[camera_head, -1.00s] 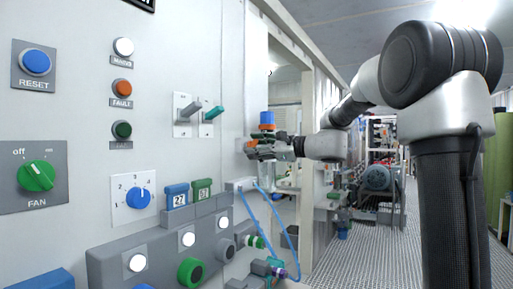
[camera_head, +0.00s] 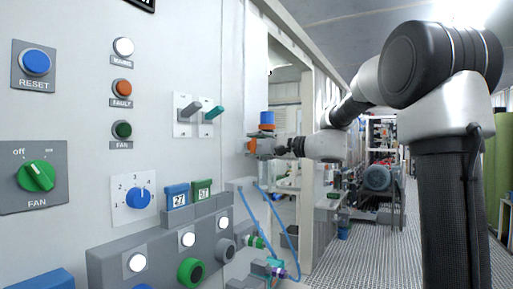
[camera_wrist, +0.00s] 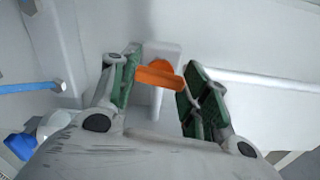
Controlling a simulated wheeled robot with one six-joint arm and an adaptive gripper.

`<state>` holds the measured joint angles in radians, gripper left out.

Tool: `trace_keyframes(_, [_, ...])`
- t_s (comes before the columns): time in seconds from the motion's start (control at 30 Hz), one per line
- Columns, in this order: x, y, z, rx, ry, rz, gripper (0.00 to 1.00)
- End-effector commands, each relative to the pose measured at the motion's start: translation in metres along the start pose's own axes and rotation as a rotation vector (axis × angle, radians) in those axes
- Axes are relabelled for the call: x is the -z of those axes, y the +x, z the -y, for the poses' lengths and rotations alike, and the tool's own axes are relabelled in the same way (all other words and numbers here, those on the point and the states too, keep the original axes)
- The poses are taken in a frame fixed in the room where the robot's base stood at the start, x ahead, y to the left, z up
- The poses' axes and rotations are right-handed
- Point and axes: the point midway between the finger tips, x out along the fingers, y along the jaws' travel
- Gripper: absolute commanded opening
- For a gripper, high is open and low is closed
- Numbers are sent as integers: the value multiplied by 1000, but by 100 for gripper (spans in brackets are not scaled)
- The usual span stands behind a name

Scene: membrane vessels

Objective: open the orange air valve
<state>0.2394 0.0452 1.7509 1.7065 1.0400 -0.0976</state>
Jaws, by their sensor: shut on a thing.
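The orange air valve's handle (camera_wrist: 160,77) lies between the green-padded fingers of my gripper (camera_wrist: 158,84) in the wrist view. It spans the gap, slightly tilted, with its ends at the pads; the gripper is shut on it. Behind it is a pale mount on the white wall. In the head view, my gripper (camera_head: 264,147) is at the edge of the white panel, with the orange of the valve (camera_head: 252,146) showing at its tip. The fingers hide part of the valve.
A blue-and-orange part (camera_head: 267,119) stands just above my gripper in the head view. Two levers (camera_head: 214,113) are on the panel to the left. Blue hoses (camera_head: 262,222) hang below. The grated aisle (camera_head: 360,240) is open at the right.

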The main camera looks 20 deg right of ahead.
Motion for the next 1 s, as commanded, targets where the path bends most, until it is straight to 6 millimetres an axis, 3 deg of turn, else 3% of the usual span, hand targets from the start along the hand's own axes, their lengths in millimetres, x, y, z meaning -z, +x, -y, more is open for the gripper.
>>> trace_keyframes(0.4, [0,0,-2,-3,-7,0,22])
trace_keyframes(0.43, [0,0,-2,-4,-7,0,51])
trace_keyframes(0.53, [0,0,-1,-3,-6,0,68])
trace_keyframes(0.87, [0,-1,0,-1,-6,0,68])
trace_keyframes(1.0, [1,-15,0,-1,-6,-3,68])
